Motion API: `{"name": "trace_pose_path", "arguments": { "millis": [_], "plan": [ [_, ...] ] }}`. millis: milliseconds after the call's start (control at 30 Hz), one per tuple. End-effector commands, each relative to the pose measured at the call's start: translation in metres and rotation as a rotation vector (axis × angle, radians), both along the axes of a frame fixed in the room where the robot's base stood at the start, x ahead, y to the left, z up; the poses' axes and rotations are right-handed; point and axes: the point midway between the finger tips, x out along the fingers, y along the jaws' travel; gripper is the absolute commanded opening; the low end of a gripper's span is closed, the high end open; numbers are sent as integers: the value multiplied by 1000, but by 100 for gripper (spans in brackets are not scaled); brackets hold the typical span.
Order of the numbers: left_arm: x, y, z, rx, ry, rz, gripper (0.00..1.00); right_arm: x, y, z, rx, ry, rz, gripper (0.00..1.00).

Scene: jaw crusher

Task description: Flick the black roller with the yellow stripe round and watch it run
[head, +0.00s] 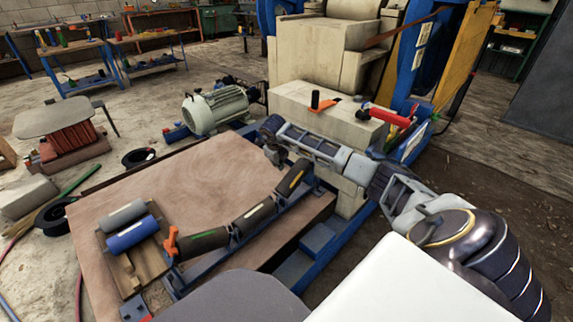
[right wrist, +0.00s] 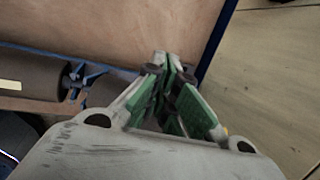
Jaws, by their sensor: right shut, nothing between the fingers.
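The black roller with the yellow stripe (head: 293,177) sits at the far end of a row of rollers on a blue frame. Its stripe faces up in the head view. My right gripper (head: 272,154) is just beyond and to the left of its upper end, apart from it as far as I can see. In the right wrist view the right gripper's fingertips (right wrist: 166,70) are together and empty. A dark roller (right wrist: 103,93) there is mostly hidden behind my gripper. My left gripper is not in view.
A dark roller with a pale stripe (head: 255,215) and one with a green stripe (head: 203,243) share the frame. An orange handle (head: 171,241) stands at its near end. Spare rollers, one blue (head: 132,235), lie on a pallet. A motor (head: 213,110) stands behind the brown board (head: 190,180).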

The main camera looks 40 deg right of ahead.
Motion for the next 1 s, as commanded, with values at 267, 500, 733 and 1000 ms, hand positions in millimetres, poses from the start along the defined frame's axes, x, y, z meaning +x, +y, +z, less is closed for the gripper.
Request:
{"name": "trace_pose_path", "arguments": {
  "millis": [267,500,733,1000],
  "plan": [
    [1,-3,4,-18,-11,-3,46,0,0,2,0,0,0,0],
    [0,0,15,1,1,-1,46,0,4,19,-1,0,1,0],
    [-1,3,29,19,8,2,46,-1,9,35,0,0,-1,0],
    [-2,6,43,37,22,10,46,-1,14,54,0,-1,1,0]
  ]
}}
